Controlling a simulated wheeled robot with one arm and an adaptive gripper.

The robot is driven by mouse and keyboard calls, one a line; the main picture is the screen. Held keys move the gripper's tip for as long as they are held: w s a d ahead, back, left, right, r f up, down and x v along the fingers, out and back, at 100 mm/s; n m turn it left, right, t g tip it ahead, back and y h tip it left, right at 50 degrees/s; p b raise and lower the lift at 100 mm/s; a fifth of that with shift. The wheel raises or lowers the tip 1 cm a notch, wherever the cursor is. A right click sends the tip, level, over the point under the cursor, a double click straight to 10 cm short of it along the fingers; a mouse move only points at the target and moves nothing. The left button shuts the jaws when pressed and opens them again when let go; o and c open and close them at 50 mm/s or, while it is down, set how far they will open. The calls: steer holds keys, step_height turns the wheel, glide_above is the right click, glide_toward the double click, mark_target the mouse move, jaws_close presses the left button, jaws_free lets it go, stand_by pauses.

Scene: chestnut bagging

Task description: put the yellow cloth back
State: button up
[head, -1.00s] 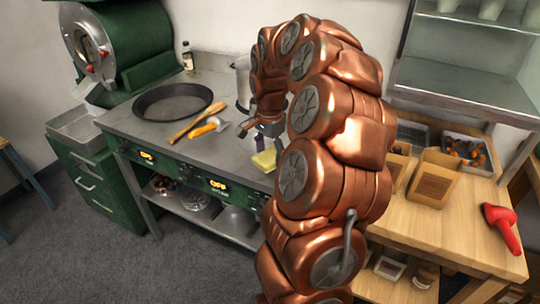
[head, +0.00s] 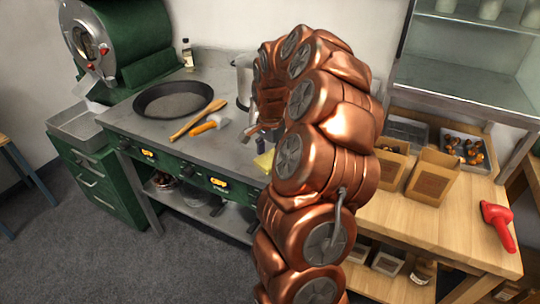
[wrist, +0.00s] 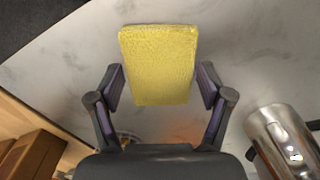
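The yellow cloth (wrist: 158,62) is a folded rectangular pad lying on the grey metal worktop (wrist: 255,60) in the wrist view. In the head view the cloth (head: 264,161) is near the worktop's front edge, partly hidden by my arm. My gripper (wrist: 161,82) is open, with one finger on each side of the cloth's near part and a visible gap on both sides. In the head view my gripper (head: 262,141) is mostly hidden behind my arm, just above the cloth.
A steel pot (wrist: 283,140) stands close on the right in the wrist view. A dark pan (head: 173,99), a wooden tool (head: 190,124) and an orange-handled scraper (head: 205,127) lie left of the cloth. A wooden table (head: 400,220) with paper bags (head: 432,178) is on the right.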

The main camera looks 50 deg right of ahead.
mark_target(270, 158)
steer(key=shift+o, duration=1)
steer(key=shift+r, duration=0.15)
step_height(270, 158, up, 12)
steer(key=b, duration=0.2)
steer(key=s+a+n, duration=0.2)
steer(key=a+n, duration=0.2)
steer(key=a, duration=0.4)
steer(key=s+a+f+n, duration=0.1)
steer(key=s+a+n, duration=0.15)
steer(key=a, duration=0.45)
steer(key=s+a+n, duration=0.2)
steer(key=a+n, duration=0.3)
steer(key=a, duration=0.3)
steer(key=s+a+f+n+g, duration=0.1)
steer(key=s+a+f+n, duration=0.2)
steer(key=s, duration=0.5)
steer(key=s+a+f+n, duration=0.4)
steer(key=s+a+f, duration=0.1)
steer(key=s, duration=0.4)
steer(key=shift+s+a+g, duration=0.15)
steer(key=shift+a+g, duration=0.25)
steer(key=shift+a, duration=0.3)
